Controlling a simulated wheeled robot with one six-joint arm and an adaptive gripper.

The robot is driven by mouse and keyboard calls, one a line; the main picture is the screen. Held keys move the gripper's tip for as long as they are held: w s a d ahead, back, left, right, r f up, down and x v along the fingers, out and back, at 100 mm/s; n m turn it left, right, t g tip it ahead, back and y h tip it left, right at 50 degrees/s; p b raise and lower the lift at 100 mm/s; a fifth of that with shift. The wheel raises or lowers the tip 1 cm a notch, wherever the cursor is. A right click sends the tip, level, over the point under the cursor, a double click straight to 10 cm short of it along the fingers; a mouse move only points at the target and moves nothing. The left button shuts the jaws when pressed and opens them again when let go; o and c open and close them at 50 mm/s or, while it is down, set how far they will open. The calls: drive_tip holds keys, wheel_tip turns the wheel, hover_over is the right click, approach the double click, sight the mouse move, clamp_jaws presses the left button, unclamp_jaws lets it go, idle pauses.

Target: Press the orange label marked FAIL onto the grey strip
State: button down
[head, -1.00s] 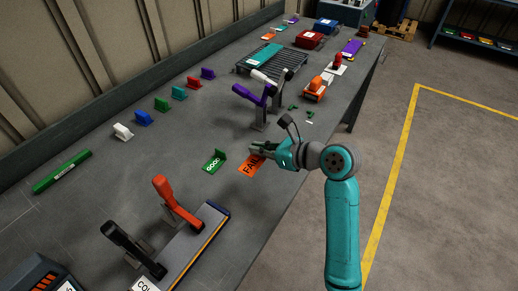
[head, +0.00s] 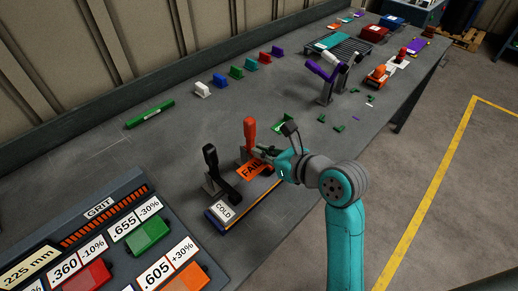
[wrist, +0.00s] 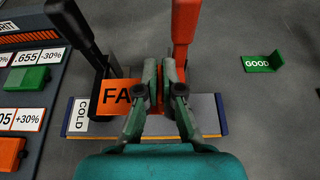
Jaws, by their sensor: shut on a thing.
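The orange FAIL label (head: 249,171) is in my gripper (head: 264,157), and its left part sticks out to the left of the fingers in the wrist view (wrist: 113,100). My gripper (wrist: 160,92) is shut on it; the fingers hide its right part. The label is over the long grey strip (head: 247,199) with dark blue ends, which also shows in the wrist view (wrist: 206,114). I cannot tell whether the label touches the strip. A white COLD tag (wrist: 82,115) is on the strip's left end.
A black lever (head: 215,170) and an orange-red lever (head: 250,135) stand behind the strip. A green GOOD label (wrist: 264,62) is on the bench to the right. A GRIT panel (head: 100,215) with coloured blocks is at lower left.

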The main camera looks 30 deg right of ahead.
sight(262, 178)
drive_tip(key=shift+a, duration=0.2)
drive_tip(key=shift+f, duration=0.15)
drive_tip(key=shift+d+f, duration=0.1)
drive_tip(key=shift+f, duration=3.35)
drive_tip(key=shift+f, duration=0.45)
drive_tip(key=c, duration=1.2)
unclamp_jaws()
drive_tip(key=shift+c, duration=0.2)
